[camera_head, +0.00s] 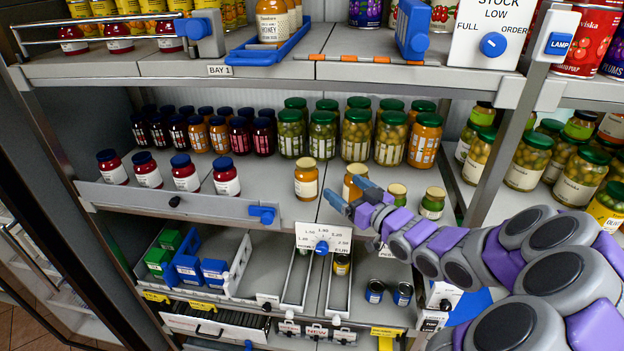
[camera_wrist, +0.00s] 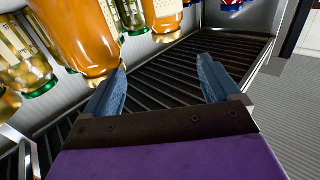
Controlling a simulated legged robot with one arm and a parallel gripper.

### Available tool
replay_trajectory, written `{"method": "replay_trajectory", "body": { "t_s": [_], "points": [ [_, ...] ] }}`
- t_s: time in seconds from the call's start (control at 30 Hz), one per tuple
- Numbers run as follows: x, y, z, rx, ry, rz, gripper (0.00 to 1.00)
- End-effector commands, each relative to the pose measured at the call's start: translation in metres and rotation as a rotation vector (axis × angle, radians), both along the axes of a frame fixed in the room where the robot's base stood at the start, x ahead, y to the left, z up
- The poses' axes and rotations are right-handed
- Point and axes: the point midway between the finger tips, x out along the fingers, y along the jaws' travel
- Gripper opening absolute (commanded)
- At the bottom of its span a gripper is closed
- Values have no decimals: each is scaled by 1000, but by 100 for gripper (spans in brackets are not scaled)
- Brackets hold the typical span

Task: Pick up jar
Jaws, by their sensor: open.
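Two amber jars with cream lids stand near the front of the middle shelf. One amber jar (camera_head: 306,183) is left of my gripper (camera_head: 350,196). The other amber jar (camera_head: 353,183) is just behind my fingers and partly hidden by them. My gripper is open, with its blue fingers pointing left. In the wrist view my gripper (camera_wrist: 164,84) has nothing between its fingers. A large orange jar (camera_wrist: 82,38) there is close to the left finger; I cannot tell whether they touch. Which jar is meant is unclear.
Tall green-lidded jars (camera_head: 357,138) stand in rows behind. Blue-lidded red jars (camera_head: 186,175) line the shelf's left front. An upright post (camera_head: 507,140) stands right.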

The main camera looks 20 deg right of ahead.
Motion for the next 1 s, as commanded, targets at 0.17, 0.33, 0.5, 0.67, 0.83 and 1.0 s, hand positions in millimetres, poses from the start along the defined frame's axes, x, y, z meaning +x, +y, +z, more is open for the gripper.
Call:
{"method": "replay_trajectory", "body": {
  "t_s": [0.17,0.33,0.5,0.67,0.83,1.0],
  "points": [
    [22,14,1,-5,3,5,90],
    [42,15,2,-1,2,5,90],
    [62,11,0,-1,4,3,90],
    [81,14,-1,3,6,4,90],
    [100,19,1,0,3,1,90],
    [111,28,1,-5,3,4,90]
  ]
}}
